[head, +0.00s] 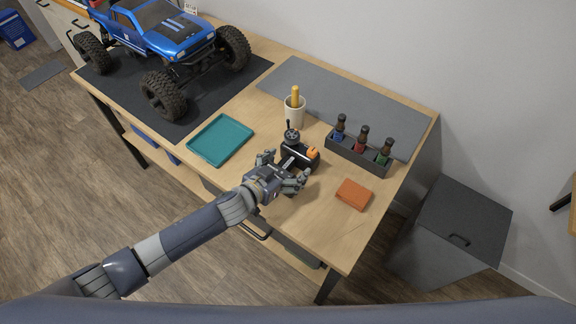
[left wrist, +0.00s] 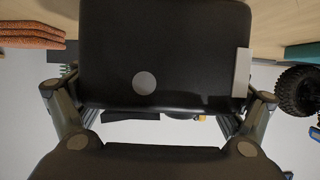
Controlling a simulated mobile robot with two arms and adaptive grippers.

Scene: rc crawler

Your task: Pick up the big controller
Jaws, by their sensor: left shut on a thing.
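The big controller (head: 299,154) is black, with a small wheel on top and an orange part on its right side. In the left wrist view the controller's dark body (left wrist: 190,55) fills the middle between the fingers. I cannot tell whether its base touches the table. The gripper hides part of its near side. My right gripper is in neither view.
A teal tray (head: 221,139) lies to the left, an orange sponge-like block (head: 354,194) to the right. Behind are a cup (head: 295,110) with a yellow handle and a dark rack (head: 357,153) with three bottles. A blue crawler (head: 165,32) stands on a black mat.

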